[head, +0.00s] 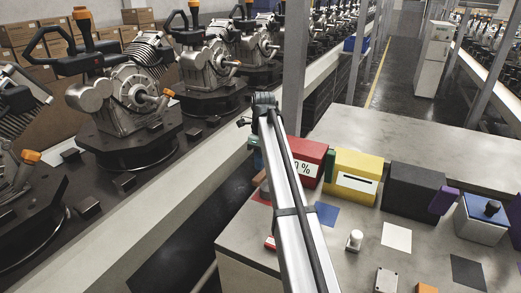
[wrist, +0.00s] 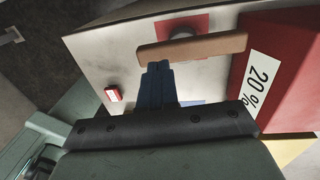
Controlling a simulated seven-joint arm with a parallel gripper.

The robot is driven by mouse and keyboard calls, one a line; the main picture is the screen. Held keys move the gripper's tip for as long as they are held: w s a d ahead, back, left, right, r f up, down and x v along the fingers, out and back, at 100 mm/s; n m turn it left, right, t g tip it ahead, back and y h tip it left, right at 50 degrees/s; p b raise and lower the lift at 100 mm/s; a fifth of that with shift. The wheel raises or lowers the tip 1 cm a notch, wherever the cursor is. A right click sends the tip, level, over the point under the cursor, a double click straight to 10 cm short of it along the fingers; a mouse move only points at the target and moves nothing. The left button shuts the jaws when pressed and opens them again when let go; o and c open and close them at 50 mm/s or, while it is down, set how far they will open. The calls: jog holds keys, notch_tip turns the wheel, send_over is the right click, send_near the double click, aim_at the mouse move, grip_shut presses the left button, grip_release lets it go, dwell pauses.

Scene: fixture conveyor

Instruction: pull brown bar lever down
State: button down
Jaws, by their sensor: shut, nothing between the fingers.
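The brown bar lever (wrist: 192,48) is a tan bar on a round dark mount in front of a red patch, seen in the wrist view. In the head view only a small brown piece (head: 258,179) shows left of my arm, probably its end. My gripper (wrist: 158,70) has its blue fingers shut and empty. The fingertips are at the bar's lower edge, left of its middle; I cannot tell if they touch.
The red box (head: 307,160), labelled 20 % in the wrist view, stands close to the lever. A yellow box (head: 353,170) and a black box (head: 412,190) stand to the right. A small red switch (wrist: 113,94) and a white knob (head: 354,240) are on the bench (head: 340,270).

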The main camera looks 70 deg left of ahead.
aim_at(258, 177)
jog(key=shift+s+d+f, duration=0.15)
jog(key=shift+f, duration=1.25)
jog(key=shift+s+d+f+t+y, duration=0.2)
jog(key=shift+d+f+t+y, duration=0.1)
jog(key=shift+f+t+y, duration=0.3)
jog(key=shift+f, duration=0.25)
notch_tip(258, 177, up, 14)
